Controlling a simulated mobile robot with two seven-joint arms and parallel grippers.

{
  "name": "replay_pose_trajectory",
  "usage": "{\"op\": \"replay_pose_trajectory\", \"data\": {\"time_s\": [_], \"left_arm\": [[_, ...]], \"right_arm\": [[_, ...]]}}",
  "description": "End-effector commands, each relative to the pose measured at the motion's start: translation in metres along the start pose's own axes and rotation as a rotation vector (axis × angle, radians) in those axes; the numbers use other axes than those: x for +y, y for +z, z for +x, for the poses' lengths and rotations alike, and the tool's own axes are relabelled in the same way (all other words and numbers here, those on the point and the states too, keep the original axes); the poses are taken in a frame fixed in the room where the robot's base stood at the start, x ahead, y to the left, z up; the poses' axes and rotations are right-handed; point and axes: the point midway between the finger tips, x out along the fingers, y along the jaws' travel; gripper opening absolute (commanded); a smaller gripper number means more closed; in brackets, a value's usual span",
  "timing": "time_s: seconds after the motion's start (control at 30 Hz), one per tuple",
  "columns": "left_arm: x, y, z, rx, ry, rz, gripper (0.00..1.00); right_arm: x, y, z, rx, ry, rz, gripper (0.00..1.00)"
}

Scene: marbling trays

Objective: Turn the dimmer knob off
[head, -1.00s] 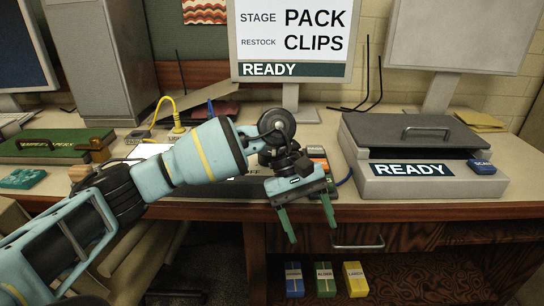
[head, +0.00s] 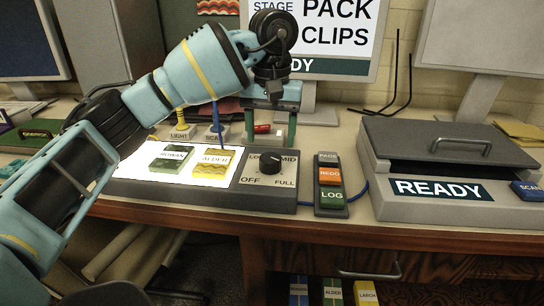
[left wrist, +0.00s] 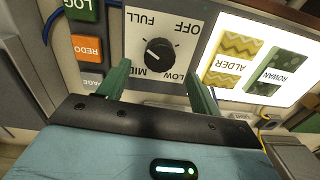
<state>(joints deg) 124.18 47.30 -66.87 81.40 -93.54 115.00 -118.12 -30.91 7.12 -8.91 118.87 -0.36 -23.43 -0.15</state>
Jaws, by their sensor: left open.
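The dimmer knob (head: 270,162) is a black round knob on a grey panel marked OFF, LOW, MID and FULL. It also shows in the left wrist view (left wrist: 160,52), where its pale mark points to the side between MID and FULL. My left gripper (head: 270,138) is open and empty, its two green fingers pointing down just behind and above the knob. In the left wrist view the fingers (left wrist: 158,80) stand apart on either side of the knob's line, not visibly touching it. My right gripper is not in view.
The lit light panel (head: 125,170) left of the knob holds the ROWAN (head: 171,157) and ALDER (head: 215,162) pieces. A button strip (head: 331,184) with PAGE, REDO and LOG stands close on the right. The grey READY box (head: 400,208) is farther right. A large screen (head: 385,25) stands behind.

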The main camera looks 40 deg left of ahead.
Motion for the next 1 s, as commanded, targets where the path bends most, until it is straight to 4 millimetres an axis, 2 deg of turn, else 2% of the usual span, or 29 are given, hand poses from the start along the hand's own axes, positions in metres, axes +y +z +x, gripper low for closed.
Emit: {"op": "replay_pose_trajectory", "data": {"time_s": [0.03, 0.3, 0.47, 0.73, 0.77, 1.0], "left_arm": [[0.0, 0.0, 0.013, -0.005, -0.002, 0.0, 0.65], [0.0, 0.0, 0.046, -0.002, -0.001, 0.0, 0.65], [0.0, 0.0, 0.056, -0.001, 0.001, 0.0, 0.65], [0.0, 0.0, 0.057, -0.001, 0.002, 0.0, 0.65], [0.0, 0.0, 0.057, -0.001, 0.002, -0.001, 0.63], [0.0, 0.0, 0.057, -0.001, 0.001, -0.001, 0.32]], "right_arm": [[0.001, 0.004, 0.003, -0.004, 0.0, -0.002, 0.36], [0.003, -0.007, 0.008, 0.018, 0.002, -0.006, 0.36], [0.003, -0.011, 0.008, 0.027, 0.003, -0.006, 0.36], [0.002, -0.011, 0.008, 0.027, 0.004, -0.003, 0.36], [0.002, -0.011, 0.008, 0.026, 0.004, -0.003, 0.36], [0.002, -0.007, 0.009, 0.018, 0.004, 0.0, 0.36]]}}
